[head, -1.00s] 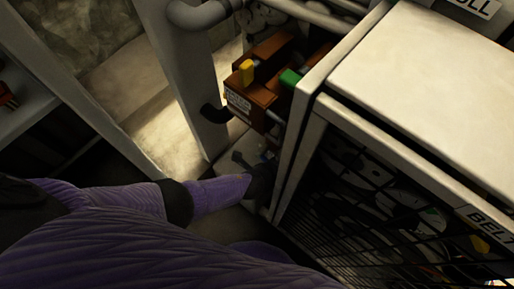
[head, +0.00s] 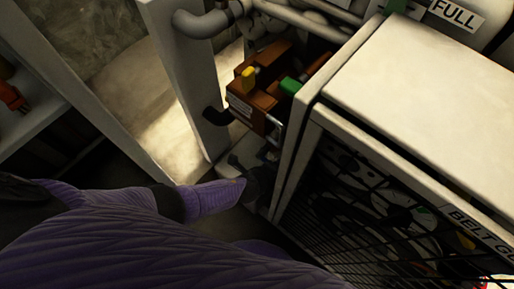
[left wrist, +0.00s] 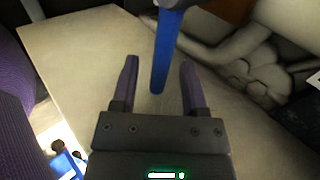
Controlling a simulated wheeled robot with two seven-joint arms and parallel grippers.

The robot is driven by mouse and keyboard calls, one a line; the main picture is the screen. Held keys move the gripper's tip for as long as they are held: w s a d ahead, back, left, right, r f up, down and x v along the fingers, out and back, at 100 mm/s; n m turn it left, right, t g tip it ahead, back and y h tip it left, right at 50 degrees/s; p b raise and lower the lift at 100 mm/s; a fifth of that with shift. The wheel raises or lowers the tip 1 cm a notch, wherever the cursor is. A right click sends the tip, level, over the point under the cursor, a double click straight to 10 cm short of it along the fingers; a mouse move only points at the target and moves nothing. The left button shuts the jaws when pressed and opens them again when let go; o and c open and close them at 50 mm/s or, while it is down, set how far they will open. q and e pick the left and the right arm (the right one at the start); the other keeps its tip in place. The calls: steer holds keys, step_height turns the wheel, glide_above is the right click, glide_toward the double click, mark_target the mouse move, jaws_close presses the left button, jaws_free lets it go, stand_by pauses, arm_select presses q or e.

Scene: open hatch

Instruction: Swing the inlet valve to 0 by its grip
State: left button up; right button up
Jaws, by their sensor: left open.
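A blue bar (left wrist: 164,45), which looks like the valve grip, runs down from the top of the left wrist view. Its lower end lies between the two fingers of my left gripper (left wrist: 159,64). The fingers are open, with a gap on each side of the bar. In the head view my left gripper (head: 260,184) is a dark shape low beside the white cabinet's edge, and its fingers cannot be made out. The valve's body and any 0 mark cannot be made out. My right gripper is not seen.
The white cabinet (head: 420,75) with a mesh guard (head: 370,215) stands close on the right. A brown box with yellow and green parts (head: 262,92) sits above my left gripper. A grey post (head: 188,90) and pipe (head: 205,22) stand behind. Another blue part (left wrist: 66,166) shows at lower left.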

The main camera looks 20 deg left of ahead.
arm_select(q)
steer(key=p+v, duration=0.4)
steer(key=v, duration=0.2)
steer(key=shift+r, duration=0.2)
steer(key=shift+s+a, duration=0.1)
steer(key=shift+s, duration=0.05)
